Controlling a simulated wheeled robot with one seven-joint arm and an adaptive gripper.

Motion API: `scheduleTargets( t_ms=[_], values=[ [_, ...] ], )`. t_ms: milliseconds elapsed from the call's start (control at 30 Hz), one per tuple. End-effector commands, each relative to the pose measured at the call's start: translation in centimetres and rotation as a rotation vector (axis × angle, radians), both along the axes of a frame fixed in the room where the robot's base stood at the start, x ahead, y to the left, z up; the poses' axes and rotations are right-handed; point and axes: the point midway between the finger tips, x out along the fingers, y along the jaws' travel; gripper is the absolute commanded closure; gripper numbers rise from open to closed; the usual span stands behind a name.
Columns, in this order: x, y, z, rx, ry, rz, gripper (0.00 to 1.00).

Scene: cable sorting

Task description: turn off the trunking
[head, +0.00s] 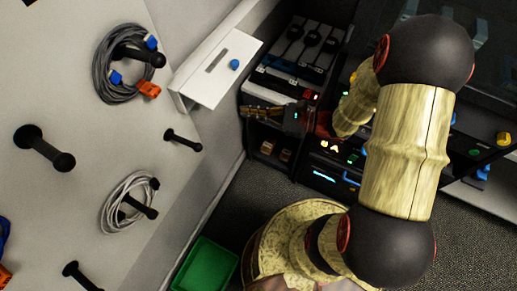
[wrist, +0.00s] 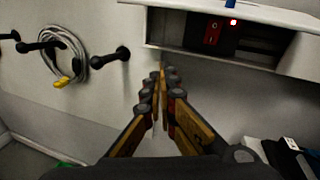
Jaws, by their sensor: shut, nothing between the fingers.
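The trunking (head: 205,88) is a white box on the wall, with a blue knob (head: 234,64) on its upper panel. In the wrist view the trunking (wrist: 285,60) is open at the front. Inside it are a red rocker switch (wrist: 212,32) and a lit red light (wrist: 233,21). My gripper (head: 247,111) is shut and empty, to the lower right of the trunking in the head view. In the wrist view my gripper (wrist: 163,74) is below and left of the switch, apart from it. The switch is hidden in the head view.
Coiled cables (head: 122,65) hang on black pegs on the white board at left, and a grey coil (wrist: 45,55) shows in the wrist view. A rack of lit equipment (head: 335,160) stands beside my arm. A green bin (head: 205,268) is on the floor.

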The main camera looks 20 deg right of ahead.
Motion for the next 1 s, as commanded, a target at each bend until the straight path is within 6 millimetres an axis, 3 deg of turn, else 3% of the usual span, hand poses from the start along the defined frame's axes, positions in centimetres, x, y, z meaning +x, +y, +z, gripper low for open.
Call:
scheduleTargets(
  t_ms=[467, 700, 1000],
  values=[
    [-7.9, 3.0, -0.3, -0.381, -0.127, 0.433, 1.00],
    [-11.5, 2.7, 0.1, -0.605, -0.240, 0.671, 1.00],
    [-13.6, 1.7, 1.4, -0.797, -0.354, 0.861, 1.00]
  ],
)
